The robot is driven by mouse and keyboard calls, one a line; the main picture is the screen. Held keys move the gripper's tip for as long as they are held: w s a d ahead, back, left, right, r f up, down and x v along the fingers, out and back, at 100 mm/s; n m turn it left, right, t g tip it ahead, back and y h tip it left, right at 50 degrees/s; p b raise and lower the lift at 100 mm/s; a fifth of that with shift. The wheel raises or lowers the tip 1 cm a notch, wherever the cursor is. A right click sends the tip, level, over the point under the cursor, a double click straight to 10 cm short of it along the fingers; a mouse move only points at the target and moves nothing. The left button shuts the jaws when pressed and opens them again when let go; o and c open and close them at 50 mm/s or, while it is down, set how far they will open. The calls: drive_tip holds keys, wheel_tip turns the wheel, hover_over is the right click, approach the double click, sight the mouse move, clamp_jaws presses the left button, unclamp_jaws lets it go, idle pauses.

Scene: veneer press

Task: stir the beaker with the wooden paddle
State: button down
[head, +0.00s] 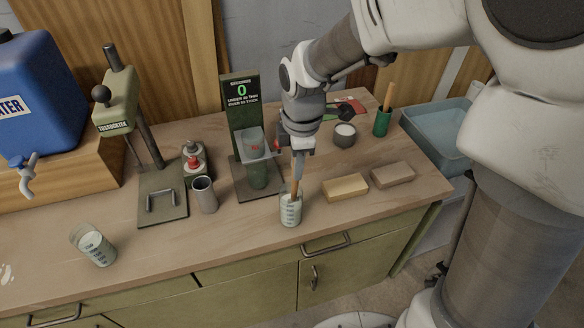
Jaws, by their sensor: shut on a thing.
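My gripper (297,174) points down over the counter and is shut on the wooden paddle (295,191). The paddle stands near upright, with its lower end inside the mouth of a clear beaker (290,215) with blue markings. This beaker stands on the counter near the front edge. How deep the paddle reaches is hard to tell.
A timer stand (241,115) reading 0 with a cup is just behind left. Yellow (345,188) and brown (392,175) blocks lie right of the beaker. A grey cup (204,195), press (162,195) and blue water tank (45,95) are left. The front-left counter is mostly free.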

wheel_tip(320, 180, up, 11)
drive_tip(key=s+p, duration=0.1)
drive_tip(key=p, duration=0.7)
drive_tip(key=shift+s+d+f, duration=0.2)
drive_tip(key=shift+s, duration=0.05)
drive_tip(key=shift+r, duration=0.15)
idle(0.6)
wheel_tip(320, 180, up, 4)
drive_tip(key=p, duration=0.3)
drive_tip(key=shift+p, duration=0.3)
drive_tip(key=shift+f, duration=0.2)
